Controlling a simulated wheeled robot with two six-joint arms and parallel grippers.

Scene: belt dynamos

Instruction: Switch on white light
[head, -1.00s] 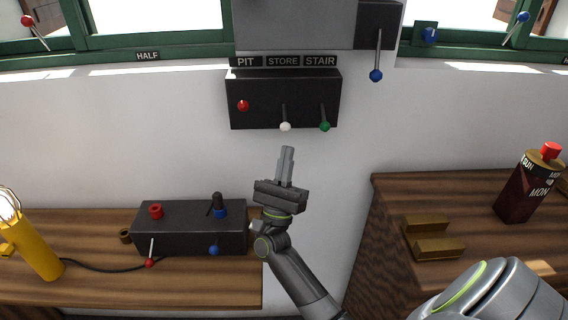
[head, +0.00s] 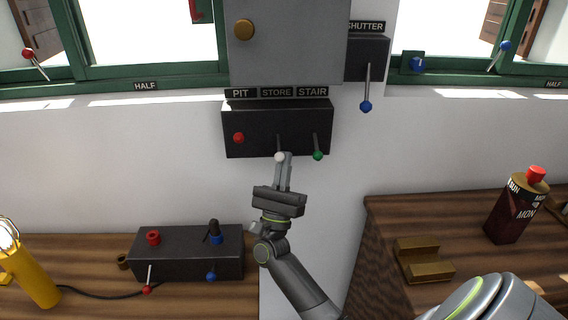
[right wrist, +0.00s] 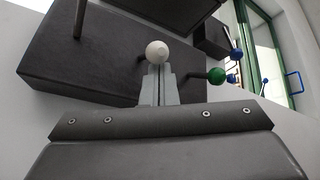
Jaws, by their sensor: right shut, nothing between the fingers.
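A dark switch box (head: 255,140) hangs on the white wall under the labels PIT, STORE and STAIR. Its red knob (head: 238,138) is at the left, under PIT. The white knob (head: 280,156) hangs on a lever in the middle, under STORE. The green knob (head: 318,155) hangs under STAIR. My right gripper (head: 285,157) is shut and empty, with its tips at the white knob. In the right wrist view the white knob (right wrist: 157,51) sits just beyond the fingertips (right wrist: 158,70); I cannot tell whether they touch. The left gripper is out of view.
A grey cabinet (head: 285,50) is above the box, with a blue-knobbed shutter lever (head: 366,106) at its right. A black control box (head: 185,255) and yellow lamp (head: 30,270) stand on the lower left bench. A dark bottle (head: 512,210) stands on the right bench.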

